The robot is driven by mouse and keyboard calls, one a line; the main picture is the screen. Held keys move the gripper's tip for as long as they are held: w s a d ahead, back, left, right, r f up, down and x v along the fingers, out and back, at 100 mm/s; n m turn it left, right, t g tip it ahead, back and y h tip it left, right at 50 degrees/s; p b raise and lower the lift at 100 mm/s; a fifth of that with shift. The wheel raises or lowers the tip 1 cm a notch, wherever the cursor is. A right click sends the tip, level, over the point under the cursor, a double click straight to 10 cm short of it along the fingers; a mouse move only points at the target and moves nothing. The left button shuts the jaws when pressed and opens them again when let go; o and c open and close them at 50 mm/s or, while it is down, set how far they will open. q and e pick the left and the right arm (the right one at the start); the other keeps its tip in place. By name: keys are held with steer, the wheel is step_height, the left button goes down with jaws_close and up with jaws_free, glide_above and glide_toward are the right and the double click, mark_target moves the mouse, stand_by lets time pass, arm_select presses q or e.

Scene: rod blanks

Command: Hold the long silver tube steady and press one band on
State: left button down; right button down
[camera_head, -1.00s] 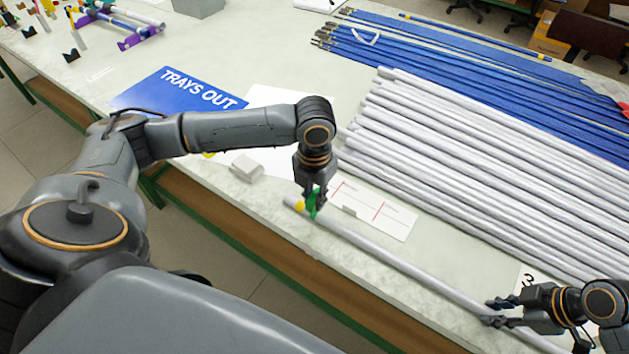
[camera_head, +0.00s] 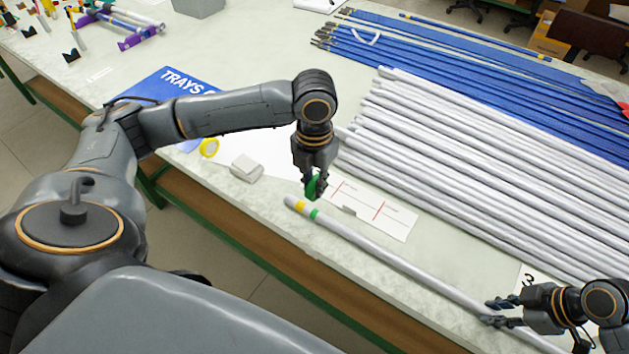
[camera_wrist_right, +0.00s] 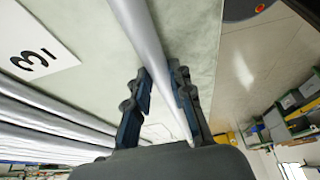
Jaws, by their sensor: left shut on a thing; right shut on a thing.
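The long silver tube (camera_head: 395,262) lies along the front of the table, running from the middle to the lower right. Near its far-left end it carries a yellow band (camera_head: 301,208) and a green band (camera_head: 314,214). My left gripper (camera_head: 315,190) is shut on a green piece (camera_head: 313,185), apparently a tape roll, just above the tube's banded end and apart from it. My right gripper (camera_head: 497,312) is shut on the tube at the lower right. In the right wrist view the tube (camera_wrist_right: 146,45) passes between its fingers (camera_wrist_right: 160,95).
A white card with red lines (camera_head: 394,218) lies behind the tube. Many silver tubes (camera_head: 480,160) and blue rods (camera_head: 450,65) fill the back right.

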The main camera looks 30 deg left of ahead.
steer(key=c, duration=1.1)
jaws_free()
